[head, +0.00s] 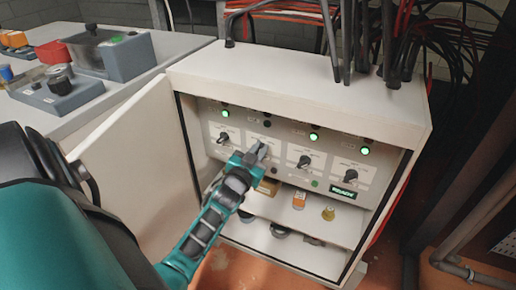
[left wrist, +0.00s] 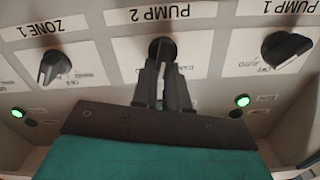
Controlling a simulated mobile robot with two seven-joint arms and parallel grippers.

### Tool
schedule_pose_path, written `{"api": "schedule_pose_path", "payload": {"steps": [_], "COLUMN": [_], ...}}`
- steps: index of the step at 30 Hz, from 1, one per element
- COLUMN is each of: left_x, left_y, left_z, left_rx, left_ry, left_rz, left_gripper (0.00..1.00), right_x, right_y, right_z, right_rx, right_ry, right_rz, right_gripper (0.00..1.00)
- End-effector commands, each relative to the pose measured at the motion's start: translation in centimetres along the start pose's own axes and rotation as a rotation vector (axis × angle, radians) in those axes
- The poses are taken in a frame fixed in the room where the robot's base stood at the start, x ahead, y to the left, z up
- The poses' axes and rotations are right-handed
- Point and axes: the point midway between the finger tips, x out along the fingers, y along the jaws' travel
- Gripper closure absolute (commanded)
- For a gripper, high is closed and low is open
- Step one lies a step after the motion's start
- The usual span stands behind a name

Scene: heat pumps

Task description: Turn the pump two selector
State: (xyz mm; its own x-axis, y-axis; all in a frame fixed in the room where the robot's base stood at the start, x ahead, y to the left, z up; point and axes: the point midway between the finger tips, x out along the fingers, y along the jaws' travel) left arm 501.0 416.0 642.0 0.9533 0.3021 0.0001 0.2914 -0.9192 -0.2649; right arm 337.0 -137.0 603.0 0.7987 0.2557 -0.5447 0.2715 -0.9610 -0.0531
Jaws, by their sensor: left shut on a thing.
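The pump two selector (left wrist: 162,46) is a dark round knob under the upside-down PUMP 2 label in the left wrist view. My left gripper (left wrist: 163,68) is shut on it, and its fingers hide most of the knob and the markings below. In the head view my left gripper (head: 257,154) reaches the second selector from the left on the cabinet panel. The knob's exact pointing direction cannot be told. My right gripper is not in view.
The pump one selector (left wrist: 287,48) and zone one selector (left wrist: 54,67) flank it closely. The panel sits inside an open grey cabinet (head: 300,85), its door (head: 125,165) swung left. Shelves below hold small parts, including an orange one (head: 299,200). Cables (head: 345,40) rise from the top.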

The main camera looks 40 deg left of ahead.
Motion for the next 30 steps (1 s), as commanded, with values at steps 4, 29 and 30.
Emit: {"api": "schedule_pose_path", "payload": {"steps": [4,29,30], "left_x": [0.08,0.10,0.10], "left_y": [0.20,0.85,0.86], "left_z": [-0.11,0.14,0.14], "left_rx": [0.128,0.532,0.534], "left_ry": [0.000,0.002,0.002], "left_rz": [-0.001,-0.002,-0.002], "left_gripper": [1.00,1.00,1.00], "right_x": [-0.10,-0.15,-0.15], "right_y": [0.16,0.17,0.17], "right_z": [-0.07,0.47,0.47], "right_rx": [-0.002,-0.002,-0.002], "right_ry": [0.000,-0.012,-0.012], "right_rz": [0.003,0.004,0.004], "right_gripper": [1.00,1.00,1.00]}}
